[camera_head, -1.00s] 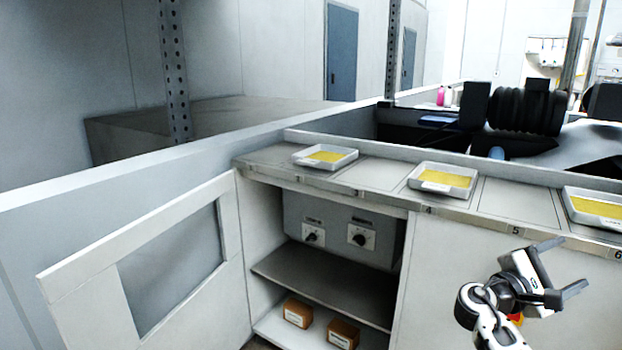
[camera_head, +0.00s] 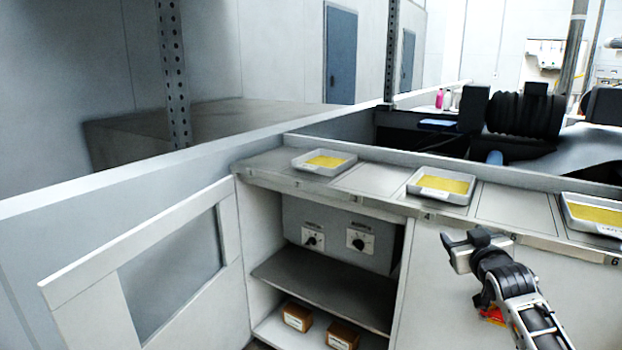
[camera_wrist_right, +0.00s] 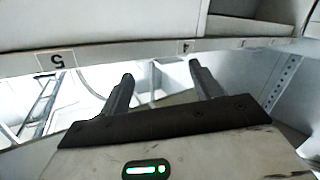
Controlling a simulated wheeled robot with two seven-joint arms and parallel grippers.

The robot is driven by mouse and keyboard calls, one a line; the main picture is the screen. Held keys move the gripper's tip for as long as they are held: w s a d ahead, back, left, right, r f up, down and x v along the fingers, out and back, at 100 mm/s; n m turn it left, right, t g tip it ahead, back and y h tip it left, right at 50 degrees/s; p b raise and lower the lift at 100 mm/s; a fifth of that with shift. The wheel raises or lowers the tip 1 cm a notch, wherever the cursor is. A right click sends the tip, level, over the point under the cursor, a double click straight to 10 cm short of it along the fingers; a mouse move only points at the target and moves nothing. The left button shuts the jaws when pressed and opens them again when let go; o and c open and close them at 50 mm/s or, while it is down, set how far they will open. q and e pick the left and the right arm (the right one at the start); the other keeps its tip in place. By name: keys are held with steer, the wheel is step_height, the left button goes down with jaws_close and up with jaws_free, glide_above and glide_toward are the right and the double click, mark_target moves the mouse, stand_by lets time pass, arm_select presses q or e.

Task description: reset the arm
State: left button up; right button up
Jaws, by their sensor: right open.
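My right gripper (camera_head: 463,240) is in front of the counter's front panel, below the numbered edge near the 4 and 5 labels. Its two dark fingers stand apart in the right wrist view (camera_wrist_right: 161,75), with nothing between them. The forearm comes up from the lower right. My left gripper is in neither view.
A counter edge (camera_head: 390,205) carries several white trays of yellow material, such as the middle tray (camera_head: 412,188). Below, an open cabinet has a grey shelf (camera_head: 325,287), two dials and brown boxes (camera_head: 297,316). The cabinet door (camera_head: 85,275) stands open at left.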

steer(key=s+a+f+n+g+y, duration=0.1)
steer(key=s+a+f+g+y, duration=0.1)
steer(key=s+a+f, duration=0.55)
steer(key=s+a+f+g+y, duration=0.1)
steer(key=s+a+f, duration=0.4)
steer(key=s+f, duration=0.55)
steer(key=s+a+f+g+y, duration=0.1)
steer(key=s+a, duration=0.3)
steer(key=s, duration=0.6)
steer(key=s+a+f+g+y, duration=0.1)
steer(key=s+a+f, duration=0.2)
steer(key=s, duration=0.6)
steer(key=shift+s+a+m+g, duration=0.3)
steer(key=shift+s+a+g, duration=0.1)
steer(key=shift+a, duration=0.2)
